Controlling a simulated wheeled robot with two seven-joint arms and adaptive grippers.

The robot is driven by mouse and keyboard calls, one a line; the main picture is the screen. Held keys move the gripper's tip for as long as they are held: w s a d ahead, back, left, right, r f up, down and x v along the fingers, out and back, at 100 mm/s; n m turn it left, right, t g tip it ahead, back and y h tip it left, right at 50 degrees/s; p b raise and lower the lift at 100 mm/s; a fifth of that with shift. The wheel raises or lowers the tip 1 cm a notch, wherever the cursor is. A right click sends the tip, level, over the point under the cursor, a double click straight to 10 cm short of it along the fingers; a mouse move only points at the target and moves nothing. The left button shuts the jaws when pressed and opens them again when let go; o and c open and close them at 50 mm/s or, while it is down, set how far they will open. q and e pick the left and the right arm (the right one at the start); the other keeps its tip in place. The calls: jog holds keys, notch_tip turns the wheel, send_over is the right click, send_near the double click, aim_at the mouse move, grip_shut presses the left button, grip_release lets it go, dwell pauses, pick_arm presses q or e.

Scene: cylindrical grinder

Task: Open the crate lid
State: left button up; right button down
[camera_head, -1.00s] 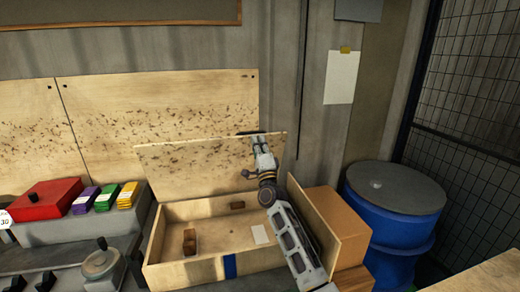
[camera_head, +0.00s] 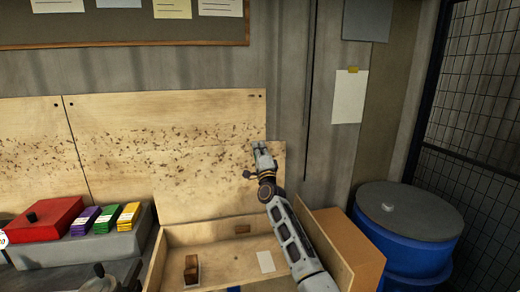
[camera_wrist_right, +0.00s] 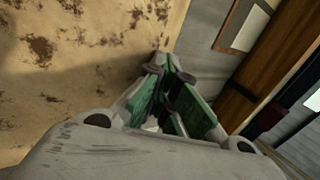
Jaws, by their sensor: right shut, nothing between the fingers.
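The wooden crate (camera_head: 165,270) stands open on the bench in the head view. Its lid (camera_head: 200,195) stands raised, near upright, at the crate's back, in front of the stained wooden board. My right gripper (camera_head: 263,153) is shut and empty at the upper right part of the lid; whether it touches the lid I cannot tell. In the right wrist view, the right gripper (camera_wrist_right: 168,80) shows its green fingers close together beside a stained wooden surface.
Inside the crate lie small brown blocks (camera_head: 191,268) and a white card (camera_head: 265,261). A red box (camera_head: 45,218) and coloured packs (camera_head: 107,217) stand left. A cardboard box (camera_head: 350,247) and blue barrel (camera_head: 405,240) stand right.

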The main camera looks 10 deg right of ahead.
jog(key=shift+w+g, duration=0.3)
jog(key=shift+w, duration=0.65)
jog(key=shift+s+f, duration=0.1)
jog(key=shift+s, duration=0.05)
